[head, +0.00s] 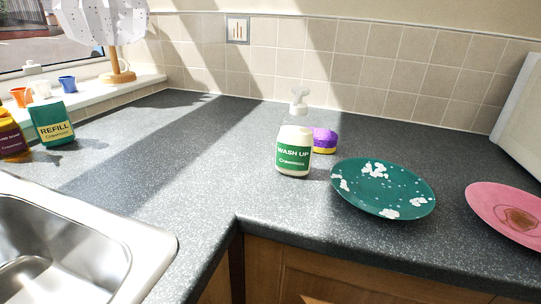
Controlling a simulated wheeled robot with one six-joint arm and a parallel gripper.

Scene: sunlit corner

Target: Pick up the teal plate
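The teal plate (384,190) lies on the grey speckled countertop, right of centre, close to the counter's front edge. It has white patches on its surface, and its rim looks slightly tilted toward me. Nothing covers it. My gripper does not show in the head view.
A wash-up bottle (294,150) with a pump stands just left of the plate, with a purple and yellow sponge (324,141) behind it. A pink plate (510,211) lies to the right. A metal sink (65,250) is at lower left. The counter's left middle is clear.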

